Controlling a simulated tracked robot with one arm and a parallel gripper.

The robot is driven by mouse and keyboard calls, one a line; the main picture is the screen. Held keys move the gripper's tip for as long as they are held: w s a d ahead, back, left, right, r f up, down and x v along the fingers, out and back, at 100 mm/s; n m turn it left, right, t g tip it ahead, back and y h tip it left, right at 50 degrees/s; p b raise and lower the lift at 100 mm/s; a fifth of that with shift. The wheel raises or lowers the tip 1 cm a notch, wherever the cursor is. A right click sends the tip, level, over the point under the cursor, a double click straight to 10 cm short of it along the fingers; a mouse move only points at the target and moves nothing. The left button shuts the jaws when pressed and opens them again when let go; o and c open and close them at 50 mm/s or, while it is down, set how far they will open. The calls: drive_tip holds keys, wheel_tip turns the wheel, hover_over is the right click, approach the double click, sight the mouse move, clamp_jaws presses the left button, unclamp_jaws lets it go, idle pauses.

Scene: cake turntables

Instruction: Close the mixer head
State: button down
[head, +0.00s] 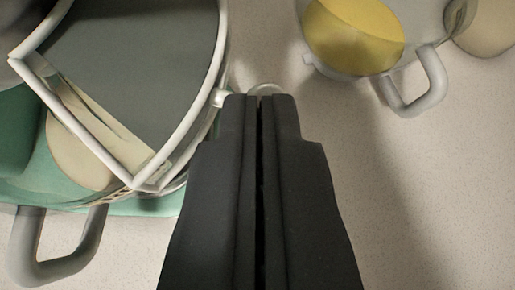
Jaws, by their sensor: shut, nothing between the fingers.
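My gripper (260,100) is shut and empty, pointing up the picture in the middle of the head view. I cannot make out a mixer head for certain. At the upper left is a wide grey piece with a thick white rim (90,110), curved on its right side and coming to a corner at the bottom. A small pale knob (220,97) sits on its right side, close to the left of my fingertips.
A grey handle (85,250) sticks out at the lower left, beside a green surface (150,205). A pot holding something yellow (355,35), with a grey handle (425,95), stands at the upper right. The pale speckled surface (440,200) is clear at the lower right.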

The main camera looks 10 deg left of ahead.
drive_tip(key=w+a+r+v, duration=0.1)
drive_tip(key=r+v, duration=0.1)
drive_tip(key=v, duration=1)
drive_tip(key=s+d+r+m+t+h, duration=0.2)
drive_tip(key=s+d+r+t, duration=0.1)
drive_tip(key=d+r, duration=1.9)
wheel_tip(320, 180, up, 3)
drive_tip(key=shift+r+m+t+p, duration=0.1)
drive_tip(key=shift+m+t+p, duration=0.25)
drive_tip(key=shift+t, duration=0.45)
